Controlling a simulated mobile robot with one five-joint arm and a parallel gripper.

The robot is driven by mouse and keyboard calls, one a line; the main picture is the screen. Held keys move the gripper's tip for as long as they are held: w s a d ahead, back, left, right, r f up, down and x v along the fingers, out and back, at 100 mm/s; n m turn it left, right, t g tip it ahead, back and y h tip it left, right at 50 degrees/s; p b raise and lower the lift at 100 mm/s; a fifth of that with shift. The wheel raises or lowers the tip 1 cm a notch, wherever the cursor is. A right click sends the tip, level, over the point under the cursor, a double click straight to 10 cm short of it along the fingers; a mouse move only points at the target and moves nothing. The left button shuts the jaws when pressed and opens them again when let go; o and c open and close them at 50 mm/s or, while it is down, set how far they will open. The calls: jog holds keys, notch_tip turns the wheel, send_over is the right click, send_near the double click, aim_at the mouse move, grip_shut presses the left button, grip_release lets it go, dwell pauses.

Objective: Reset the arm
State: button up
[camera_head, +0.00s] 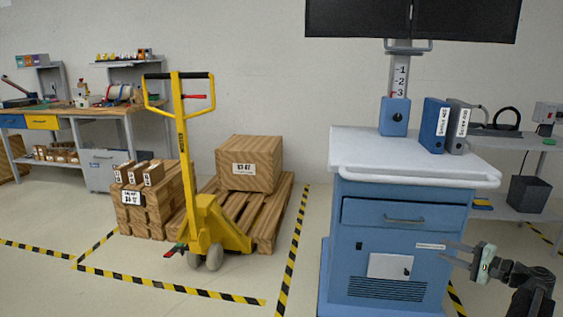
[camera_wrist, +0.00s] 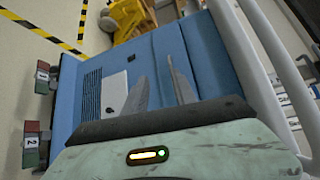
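My gripper (camera_head: 450,255) is at the lower right in the head view, in front of the right side of the blue cart (camera_head: 385,247). Its two thin fingers point left toward the cart and stand apart with nothing between them. In the wrist view my fingers (camera_wrist: 160,85) also show a gap, with the blue cart (camera_wrist: 208,50) behind them. Whether a fingertip touches the cart is not clear. My arm runs out of the head view at the lower right corner.
Blue and grey binders (camera_head: 434,126) stand on the cart's white top (camera_head: 375,150). A yellow pallet jack (camera_head: 200,215) and a wooden pallet with a box (camera_head: 249,163) are left of it. A grey shelf unit (camera_head: 510,215) is at the right. Striped tape (camera_head: 290,258) marks the floor.

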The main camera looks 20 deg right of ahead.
jog(key=w+a+n+g+y, duration=0.3)
jog(key=w+a+y, duration=0.1)
jog(key=w+a, duration=1.1)
jog(key=w+a+f+n+g+y, duration=0.1)
jog(key=w+a+f+n+g, duration=0.1)
jog(key=a, duration=0.9)
jog(key=w+a+f+n+g+y, duration=0.1)
jog(key=a+f+n+g, duration=0.15)
jog(key=a, duration=0.85)
jog(key=s+a+f+n+g+h, duration=0.1)
jog(key=s+a+f+n+g, duration=0.3)
jog(key=a, duration=0.7)
jog(key=s+a+f+g+h, duration=0.15)
jog(key=a+f, duration=0.35)
jog(key=a, duration=0.6)
jog(key=s+a+f+n+g+h, duration=0.2)
jog(key=s+a+f+n+h, duration=0.15)
jog(key=s+f+h, duration=0.2)
jog(key=s+d+h, duration=0.4)
jog(key=d, duration=0.4)
notch_tip(320, 180, up, 32)
jog(key=p, duration=3.3)
jog(key=shift+w+p, duration=0.3)
jog(key=shift+w, duration=0.05)
